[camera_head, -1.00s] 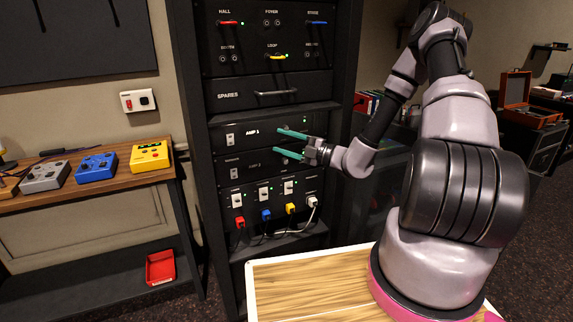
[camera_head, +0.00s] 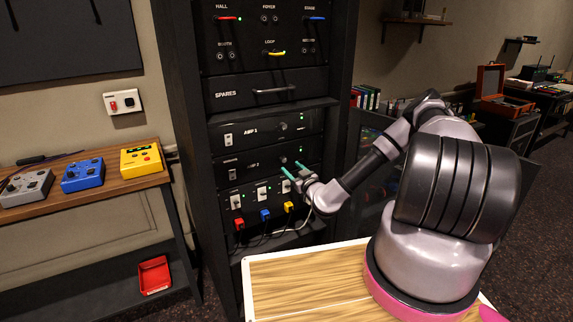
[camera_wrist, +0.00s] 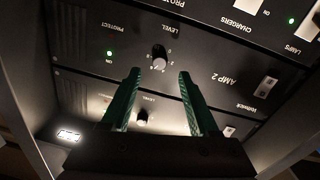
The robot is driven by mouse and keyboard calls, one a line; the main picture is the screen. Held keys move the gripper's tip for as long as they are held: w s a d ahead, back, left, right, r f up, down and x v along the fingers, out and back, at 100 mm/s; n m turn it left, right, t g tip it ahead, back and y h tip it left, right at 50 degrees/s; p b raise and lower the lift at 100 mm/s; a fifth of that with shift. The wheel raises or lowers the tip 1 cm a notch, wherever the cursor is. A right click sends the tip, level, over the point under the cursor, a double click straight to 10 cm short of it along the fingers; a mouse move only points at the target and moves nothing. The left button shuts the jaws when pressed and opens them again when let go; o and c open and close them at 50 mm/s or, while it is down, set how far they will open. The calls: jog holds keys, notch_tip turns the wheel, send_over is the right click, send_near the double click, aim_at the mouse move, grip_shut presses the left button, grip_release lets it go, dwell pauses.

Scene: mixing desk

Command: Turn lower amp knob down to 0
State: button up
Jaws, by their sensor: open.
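The lower amp, AMP 2 (camera_head: 238,167), is a black panel in the rack, just below AMP 1 (camera_head: 235,137). Its small level knob (camera_head: 283,160) is at the panel's right part, with a lit green lamp to its right. In the wrist view the knob appears just beyond the gap between the fingertips (camera_wrist: 159,72). Contact is not visible; the pointer's setting is unclear.
The AMP 1 knob (camera_head: 284,126) is above; it also shows between the fingers in the wrist view (camera_wrist: 142,118). Below are switches (camera_head: 262,193) and coloured plugs (camera_head: 265,215) with cables. A wooden table (camera_head: 160,178) stands left.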

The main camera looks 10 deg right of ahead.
aim_at(284, 161)
jog(key=x, duration=0.5)
jog(key=shift+w, duration=0.1)
grip_shut()
